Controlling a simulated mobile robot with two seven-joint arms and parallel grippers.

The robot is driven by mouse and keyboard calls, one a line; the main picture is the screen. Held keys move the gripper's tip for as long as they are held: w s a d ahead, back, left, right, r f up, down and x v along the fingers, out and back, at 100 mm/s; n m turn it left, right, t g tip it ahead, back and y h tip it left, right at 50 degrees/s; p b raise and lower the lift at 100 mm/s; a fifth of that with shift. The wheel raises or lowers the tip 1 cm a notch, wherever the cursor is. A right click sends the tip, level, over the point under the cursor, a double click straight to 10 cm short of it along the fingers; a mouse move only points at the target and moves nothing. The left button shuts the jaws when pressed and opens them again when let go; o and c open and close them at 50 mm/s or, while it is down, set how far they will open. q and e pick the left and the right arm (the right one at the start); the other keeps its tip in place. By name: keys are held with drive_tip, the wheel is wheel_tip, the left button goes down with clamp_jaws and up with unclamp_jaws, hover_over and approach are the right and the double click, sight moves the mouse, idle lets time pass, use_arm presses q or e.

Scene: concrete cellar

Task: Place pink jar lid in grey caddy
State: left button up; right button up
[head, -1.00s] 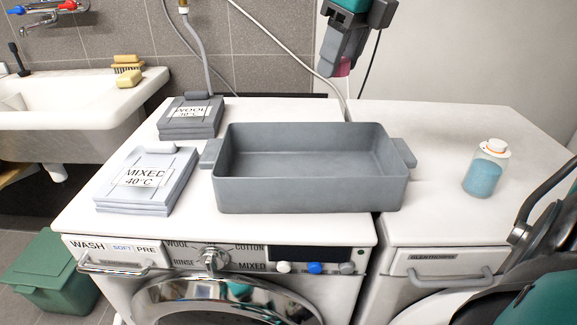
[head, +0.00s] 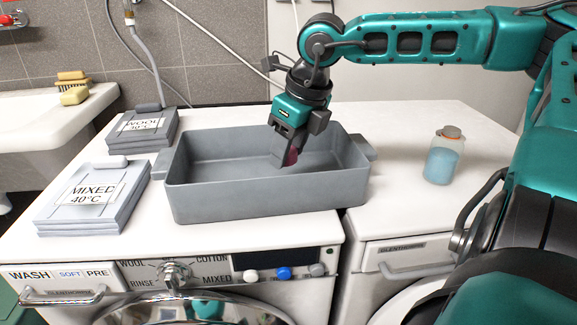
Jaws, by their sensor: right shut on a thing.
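The grey caddy (head: 265,201) is an open rectangular tub with side handles on top of the washing machine. My right gripper (head: 286,160) reaches down into the right part of the caddy's opening. It is shut on the pink jar lid (head: 291,157), which shows as a dark pink patch between the fingers. The fingers hide most of the lid, and I cannot tell whether it touches the caddy floor. My left gripper is not in view.
A sink (head: 45,130) with sponges is at the far left. The white top right of the caddy is mostly clear.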

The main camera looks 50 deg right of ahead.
sight(293, 152)
wheel_tip(293, 152, down, 3)
drive_tip(key=shift+f, duration=0.25)
drive_tip(key=shift+f+b, duration=0.6)
drive_tip(key=shift+b, duration=0.45)
drive_tip(key=o, duration=1.2)
drive_tip(key=shift+c, duration=0.2)
drive_tip(key=shift+r, duration=0.1)
